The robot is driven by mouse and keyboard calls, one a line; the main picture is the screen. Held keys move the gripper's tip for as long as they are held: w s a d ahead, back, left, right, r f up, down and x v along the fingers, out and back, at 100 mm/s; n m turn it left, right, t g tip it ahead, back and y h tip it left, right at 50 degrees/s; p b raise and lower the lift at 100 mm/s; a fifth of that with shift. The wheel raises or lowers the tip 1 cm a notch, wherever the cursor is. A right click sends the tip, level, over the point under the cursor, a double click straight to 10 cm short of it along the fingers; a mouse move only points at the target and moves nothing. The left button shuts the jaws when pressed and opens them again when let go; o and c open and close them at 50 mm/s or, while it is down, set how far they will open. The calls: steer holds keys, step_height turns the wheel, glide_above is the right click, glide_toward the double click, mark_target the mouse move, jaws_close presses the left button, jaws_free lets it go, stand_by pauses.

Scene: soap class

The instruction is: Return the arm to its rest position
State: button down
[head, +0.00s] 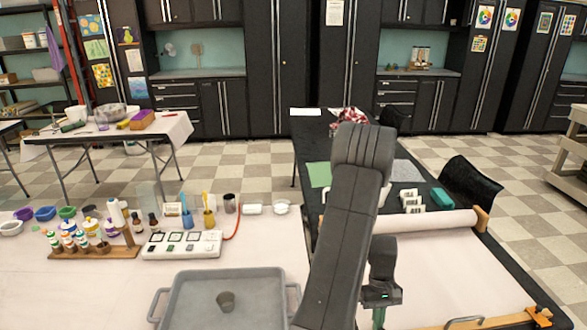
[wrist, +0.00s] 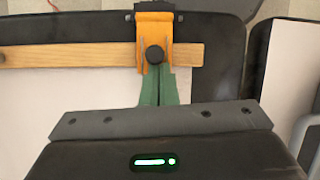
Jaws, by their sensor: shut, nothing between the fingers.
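My arm (head: 342,230) reaches up and forward through the middle of the head view, bent at its top. My gripper (head: 379,318) hangs below the bend, low in the head view, its tips cut near the bottom edge. In the wrist view my gripper's green fingers (wrist: 159,88) are together with nothing between them. Beyond them in the wrist view is an orange clamp (wrist: 154,35) with a dark knob on a wooden bar (wrist: 60,56). I cannot tell whether the fingers touch the clamp.
A paper roll (head: 425,222) lies right of my arm. A black chair (head: 470,185) stands beyond.

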steer(key=shift+w+f, duration=0.1)
steer(key=shift+w, duration=0.1)
steer(key=shift+w+d+b, duration=0.1)
steer(key=shift+d+b, duration=0.05)
steer(key=shift+b, duration=0.15)
steer(key=shift+s, duration=0.2)
steer(key=shift+s+d+t+b, duration=0.2)
steer(key=shift+t+b, duration=0.2)
steer(key=shift+b, duration=0.65)
